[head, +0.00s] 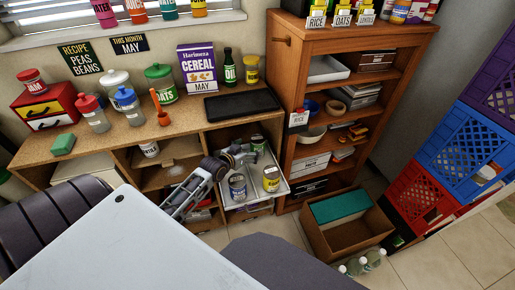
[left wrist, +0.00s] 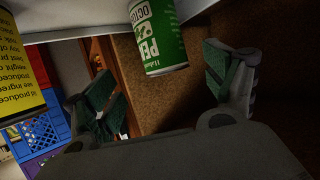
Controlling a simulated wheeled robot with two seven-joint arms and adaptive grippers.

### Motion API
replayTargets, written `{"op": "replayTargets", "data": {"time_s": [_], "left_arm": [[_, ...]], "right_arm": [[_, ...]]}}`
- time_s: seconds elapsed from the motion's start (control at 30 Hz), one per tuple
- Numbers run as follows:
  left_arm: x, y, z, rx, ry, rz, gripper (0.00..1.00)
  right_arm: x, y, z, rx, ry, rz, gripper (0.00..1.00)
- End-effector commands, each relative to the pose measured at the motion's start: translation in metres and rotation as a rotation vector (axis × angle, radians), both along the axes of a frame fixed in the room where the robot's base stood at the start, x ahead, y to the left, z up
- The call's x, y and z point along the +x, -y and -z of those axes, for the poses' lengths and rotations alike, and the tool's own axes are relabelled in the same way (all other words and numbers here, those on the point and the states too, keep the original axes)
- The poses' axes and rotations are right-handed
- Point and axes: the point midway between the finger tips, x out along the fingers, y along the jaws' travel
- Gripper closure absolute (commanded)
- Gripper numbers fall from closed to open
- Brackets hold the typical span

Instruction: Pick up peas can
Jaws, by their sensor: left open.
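The peas can, green and white with part of its name showing, is in the left wrist view (left wrist: 158,42), ahead of and between the spread fingers, cut by the top edge. In the head view a green can (head: 258,143), apparently the same one, stands at the back of the pulled-out white drawer (head: 283,188). My left gripper (head: 242,154) is over this drawer, just left of the green can. Its fingers (left wrist: 166,90) are open, with nothing held. My right gripper is not in view.
A yellow can (head: 271,178) and a blue-and-white can (head: 237,187) stand in the drawer's front. The counter edge overhangs behind. A wooden shelf unit (head: 338,48) rises at the right, with an open cardboard box (head: 350,238) on the floor.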

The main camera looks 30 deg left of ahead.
Motion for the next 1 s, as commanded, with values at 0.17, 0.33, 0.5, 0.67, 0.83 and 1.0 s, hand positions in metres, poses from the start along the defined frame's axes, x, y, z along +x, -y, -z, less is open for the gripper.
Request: {"op": "replayTargets", "data": {"time_s": [0.17,0.33,0.5,0.67,0.83,1.0], "left_arm": [[0.013,0.000,0.006,-0.001,0.001,0.000,0.15],[0.025,0.000,0.010,-0.002,0.001,-0.001,0.15],[0.032,0.000,0.013,-0.001,0.000,0.000,0.15],[0.033,0.000,0.013,-0.001,0.000,0.000,0.15],[0.033,0.000,0.013,-0.001,0.000,0.000,0.15],[0.034,0.000,0.014,-0.001,0.000,0.000,0.15]], "right_arm": [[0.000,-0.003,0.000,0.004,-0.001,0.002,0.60],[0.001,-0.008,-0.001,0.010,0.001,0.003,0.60],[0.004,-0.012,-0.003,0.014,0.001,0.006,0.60],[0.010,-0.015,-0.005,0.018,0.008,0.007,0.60],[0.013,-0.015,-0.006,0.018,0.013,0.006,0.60],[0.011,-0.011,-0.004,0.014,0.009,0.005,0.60]]}}
